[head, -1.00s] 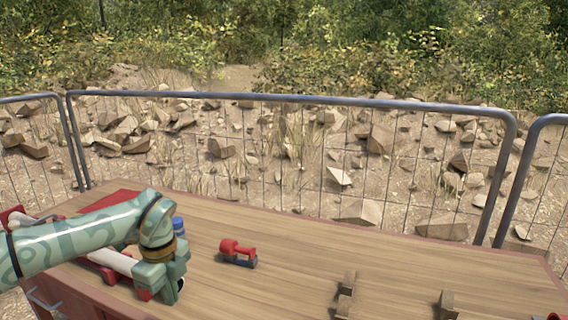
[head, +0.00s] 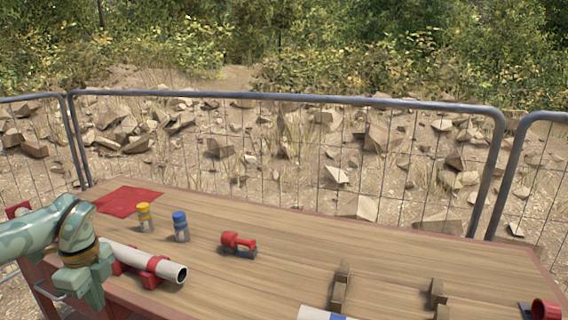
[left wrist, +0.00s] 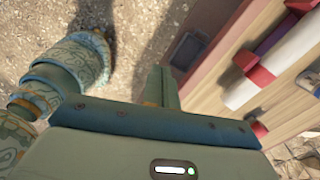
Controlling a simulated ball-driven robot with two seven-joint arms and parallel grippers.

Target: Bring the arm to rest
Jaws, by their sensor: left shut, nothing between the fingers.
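My left arm comes in from the left in the head view. My left gripper (head: 84,284) hangs at the table's left front edge, beside the white pipe (head: 140,258) in its red holders. In the left wrist view my left gripper (left wrist: 170,88) is shut and empty, pointing at the ground just off the table's side. My right gripper is in neither view.
The wooden table (head: 290,255) holds a red cloth (head: 127,201), a yellow-banded bottle (head: 145,217), a blue-capped bottle (head: 181,226), a red tool (head: 238,243) and wooden blocks (head: 340,285). A metal mesh fence (head: 290,98) stands behind.

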